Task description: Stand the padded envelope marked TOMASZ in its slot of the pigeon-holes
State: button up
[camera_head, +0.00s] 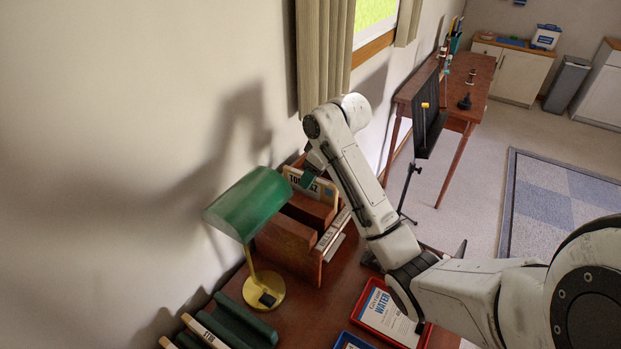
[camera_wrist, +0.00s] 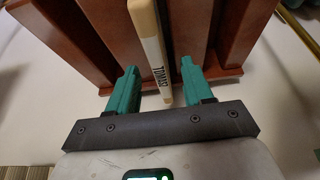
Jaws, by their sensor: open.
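The cream padded envelope marked TOMASZ (camera_head: 327,190) stands upright at the far end of the wooden pigeon-holes (camera_head: 284,246), its lower part hidden by wood. In the wrist view the envelope (camera_wrist: 150,48) sits between wooden dividers (camera_wrist: 196,30), its TOMASZ edge facing my gripper. My gripper (camera_wrist: 158,68) is open, with one teal finger on each side of the envelope and a visible gap to both. In the head view my gripper (camera_head: 308,172) is at the envelope's top, partly hidden by my arm. How deep the envelope sits is hidden.
A green-shaded brass lamp (camera_head: 247,205) stands close beside the pigeon-holes, against the wall. A dark green rack (camera_head: 243,322) with pale items is at the near left. A red tray (camera_head: 364,322) with a WATER paper lies to the right. A music stand (camera_head: 428,120) stands beyond.

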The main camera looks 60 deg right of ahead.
jog(key=p+v, duration=0.2)
jog(key=v, duration=0.5)
jog(key=shift+r, duration=0.2)
jog(key=shift+s+r+p, duration=0.3)
jog(key=shift+r+p, duration=0.3)
jog(key=shift+p, duration=0.25)
jog(key=shift+s, duration=0.1)
